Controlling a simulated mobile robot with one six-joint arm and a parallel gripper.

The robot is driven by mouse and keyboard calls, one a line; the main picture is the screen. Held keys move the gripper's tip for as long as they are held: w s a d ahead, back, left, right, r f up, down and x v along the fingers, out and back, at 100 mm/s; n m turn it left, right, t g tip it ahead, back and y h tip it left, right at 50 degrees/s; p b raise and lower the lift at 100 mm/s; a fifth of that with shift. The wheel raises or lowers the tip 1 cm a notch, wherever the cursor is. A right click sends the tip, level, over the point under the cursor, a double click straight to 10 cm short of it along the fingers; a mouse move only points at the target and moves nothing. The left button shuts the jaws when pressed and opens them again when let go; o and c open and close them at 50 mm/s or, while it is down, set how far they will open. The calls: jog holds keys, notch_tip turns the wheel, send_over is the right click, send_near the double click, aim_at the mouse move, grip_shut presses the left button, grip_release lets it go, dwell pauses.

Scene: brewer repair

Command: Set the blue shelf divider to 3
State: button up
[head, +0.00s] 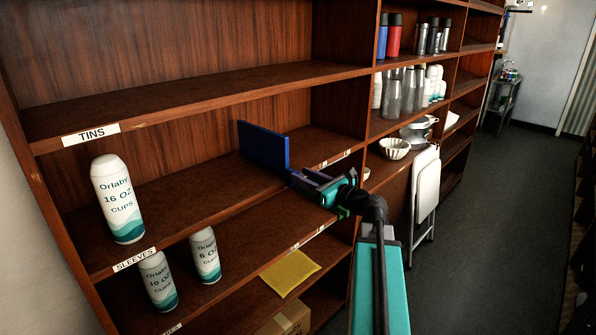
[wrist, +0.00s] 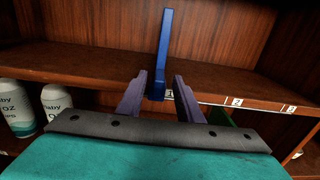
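The blue shelf divider (head: 263,147) stands upright on the middle shelf, on its right half. In the wrist view the divider (wrist: 161,50) is seen nearly edge-on. My gripper (head: 296,178) is at the shelf's front edge, by the divider's front lower end. In the wrist view its fingers (wrist: 159,80) are apart, with the divider's lower end showing between the tips; I cannot tell whether they touch it. Small number labels (wrist: 236,102) run along the shelf edge to the divider's right. One looks like 2, another (wrist: 291,109) is unclear, and one near the divider is partly hidden.
A large Orlaby cup tube (head: 118,198) stands at the left of the same shelf. Smaller tubes (head: 205,254) and a yellow packet (head: 290,272) are on the shelf below. The shelf right of the divider is bare up to the upright partition. A folded white chair (head: 426,185) leans farther right.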

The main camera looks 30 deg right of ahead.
aim_at(300, 174)
jog(key=shift+p+x, duration=0.3)
jog(key=shift+x, duration=1.3)
grip_shut()
